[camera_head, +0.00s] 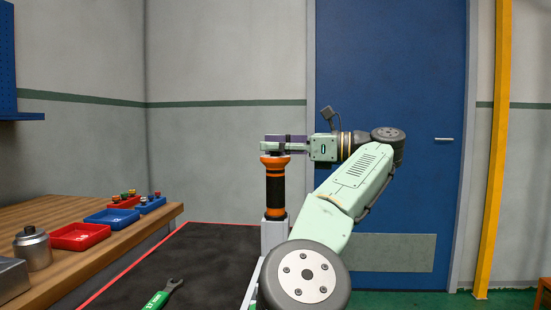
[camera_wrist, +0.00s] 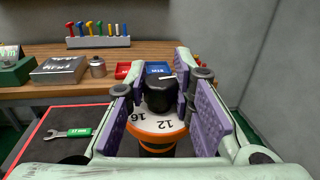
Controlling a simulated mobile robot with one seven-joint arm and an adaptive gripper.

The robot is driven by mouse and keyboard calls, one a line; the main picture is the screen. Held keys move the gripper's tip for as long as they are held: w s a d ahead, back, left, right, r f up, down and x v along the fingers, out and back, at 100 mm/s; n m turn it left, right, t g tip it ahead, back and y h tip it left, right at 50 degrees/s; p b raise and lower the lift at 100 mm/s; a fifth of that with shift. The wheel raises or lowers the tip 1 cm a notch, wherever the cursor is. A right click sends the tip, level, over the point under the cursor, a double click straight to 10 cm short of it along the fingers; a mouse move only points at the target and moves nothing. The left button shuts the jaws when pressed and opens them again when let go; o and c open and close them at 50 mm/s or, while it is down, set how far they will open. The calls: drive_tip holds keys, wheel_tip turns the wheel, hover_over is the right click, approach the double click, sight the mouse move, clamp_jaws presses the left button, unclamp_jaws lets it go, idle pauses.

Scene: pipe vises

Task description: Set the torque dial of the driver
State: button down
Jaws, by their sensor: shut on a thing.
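The driver (camera_head: 275,192) stands upright with a black grip and an orange collar, on a light grey support (camera_head: 273,234) at the mat's edge. In the wrist view its torque dial (camera_wrist: 153,124) shows as a white scale in an orange ring, with the numbers 16 and 12 facing the camera. A black knob (camera_wrist: 160,95) rises from the dial's middle. My gripper (camera_head: 284,144) reaches in from the right, level, at the driver's top. Its purple-padded fingers are shut on the knob, one on each side. Part of the scale is hidden behind the knob and fingers.
A wrench with a green handle (camera_head: 160,297) lies on the dark mat (camera_head: 190,262). The wooden bench (camera_head: 50,212) at left holds red (camera_head: 80,236) and blue (camera_head: 111,218) trays and a metal canister (camera_head: 33,248). A blue door (camera_head: 390,70) is behind my arm.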

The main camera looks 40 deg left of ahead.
drive_tip(key=shift+r+n+g+h+p, duration=0.15)
drive_tip(key=shift+n+g+h+p, duration=0.4)
drive_tip(key=shift+g+p, duration=0.35)
drive_tip(key=shift+r+n+g+h+p, duration=0.15)
drive_tip(key=shift+n+g+h+p, duration=0.3)
drive_tip(key=shift+n+g+p, duration=0.4)
drive_tip(key=shift+f+g+p, duration=0.1)
drive_tip(key=shift+g+p, duration=0.15)
drive_tip(key=shift+p, duration=0.75)
drive_tip(key=shift+f+n+g+h+p, duration=0.3)
drive_tip(key=shift+g+h+p, duration=0.1)
drive_tip(key=shift+h, duration=0.1)
drive_tip(key=c, duration=1.4)
unclamp_jaws()
drive_tip(key=shift+r, duration=0.1)
drive_tip(key=shift+o, duration=0.2)
drive_tip(key=shift+f+b, duration=0.2)
drive_tip(key=shift+b, duration=0.65)
